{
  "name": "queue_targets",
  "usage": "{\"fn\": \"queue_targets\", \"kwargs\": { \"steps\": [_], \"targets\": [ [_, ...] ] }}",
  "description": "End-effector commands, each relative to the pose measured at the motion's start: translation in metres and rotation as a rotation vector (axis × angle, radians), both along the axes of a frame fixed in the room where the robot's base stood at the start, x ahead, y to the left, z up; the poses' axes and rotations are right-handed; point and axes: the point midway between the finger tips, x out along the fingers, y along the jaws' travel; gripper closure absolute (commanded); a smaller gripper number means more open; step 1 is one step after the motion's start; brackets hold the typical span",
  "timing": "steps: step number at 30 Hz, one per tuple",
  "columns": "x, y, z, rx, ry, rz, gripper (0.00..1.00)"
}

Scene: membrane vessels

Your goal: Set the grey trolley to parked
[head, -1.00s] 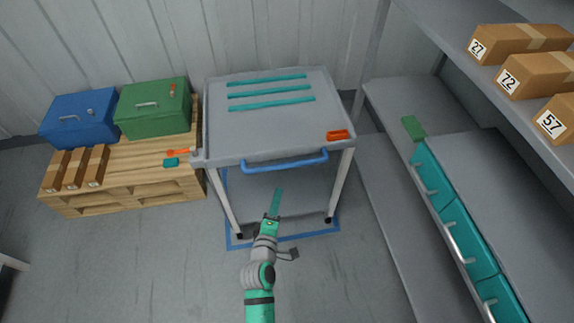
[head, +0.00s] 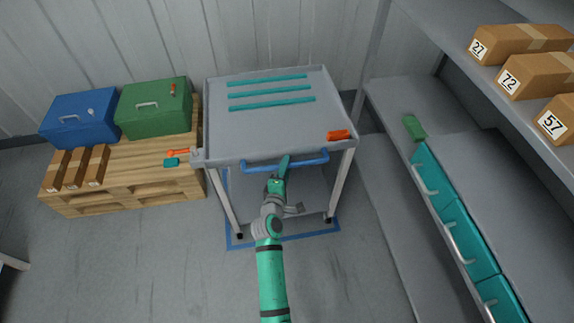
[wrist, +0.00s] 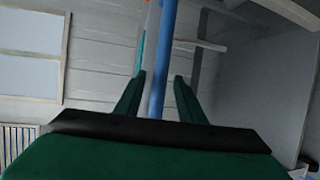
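The grey trolley (head: 240,135) stands against the back wall, with a blue push handle (head: 255,167) along its front edge. A blue outline (head: 290,238) is marked on the floor, and the trolley's front legs stand within its visible part; its back part is hidden.
A pallet (head: 130,185) at left carries a blue toolbox (head: 75,122), a green toolbox (head: 150,115) and small boxes. A grey shelf with teal drawers (head: 440,200) stands at right. An orange piece (head: 338,135) lies on the trolley top.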

Motion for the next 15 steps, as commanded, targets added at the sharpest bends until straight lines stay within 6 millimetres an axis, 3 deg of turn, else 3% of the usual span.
{"fn": "queue_targets", "kwargs": {
  "steps": [6, 15],
  "targets": [
    [0.0132, -0.0034, -0.0018, 0.001, -0.001, -0.001, 0.64],
    [0.0143, -0.0014, -0.0021, 0.000, -0.001, 0.002, 0.67]
  ]
}}
